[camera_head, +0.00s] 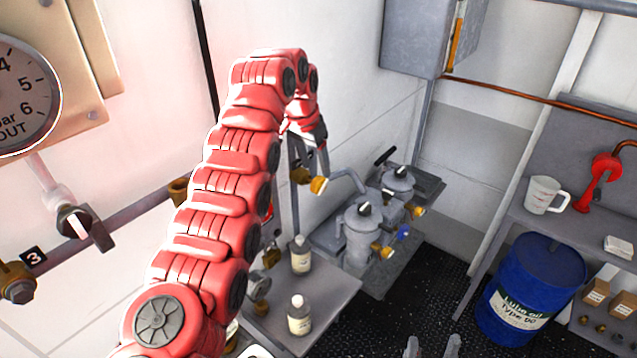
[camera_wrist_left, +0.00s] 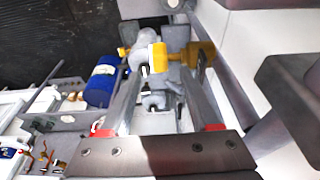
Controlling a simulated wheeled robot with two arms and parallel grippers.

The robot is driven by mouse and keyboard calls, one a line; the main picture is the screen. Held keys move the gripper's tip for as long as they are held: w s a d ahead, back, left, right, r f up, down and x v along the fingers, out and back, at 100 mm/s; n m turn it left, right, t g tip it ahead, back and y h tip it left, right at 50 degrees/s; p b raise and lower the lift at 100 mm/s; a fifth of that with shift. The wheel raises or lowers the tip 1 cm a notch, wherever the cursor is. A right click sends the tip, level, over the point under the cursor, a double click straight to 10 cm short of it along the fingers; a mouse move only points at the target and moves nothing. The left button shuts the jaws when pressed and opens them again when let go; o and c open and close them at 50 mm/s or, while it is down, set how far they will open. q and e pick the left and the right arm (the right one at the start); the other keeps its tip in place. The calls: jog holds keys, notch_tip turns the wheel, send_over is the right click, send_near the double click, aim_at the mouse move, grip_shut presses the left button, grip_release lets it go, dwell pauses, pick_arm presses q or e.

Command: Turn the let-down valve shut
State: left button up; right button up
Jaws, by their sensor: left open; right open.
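A small brass valve with a yellow handle (camera_head: 318,185) is at my left gripper (camera_head: 308,172) in the head view. In the left wrist view the yellow handle (camera_wrist_left: 157,56) and the brass body (camera_wrist_left: 203,57) show at the fingertips of my left gripper (camera_wrist_left: 162,76). The gripper is open. I cannot tell whether a finger touches the valve, or which valve is the let-down valve. My red left arm hides part of the wall behind it. My right gripper (camera_head: 432,347) is open and empty at the bottom edge, with only its fingertips showing.
A pressure gauge (camera_head: 22,95) and a black-handled valve (camera_head: 75,222) are on the left wall. Bottles (camera_head: 300,317) stand on a grey table (camera_head: 325,300) below my left arm. Grey filter housings (camera_head: 361,225) stand behind it. A blue oil drum (camera_head: 535,290) stands right.

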pick_arm(q)
jog(key=p+v, duration=0.5)
jog(key=v, duration=0.5)
jog(key=shift+r, duration=0.35)
jog(key=shift+s, duration=0.1)
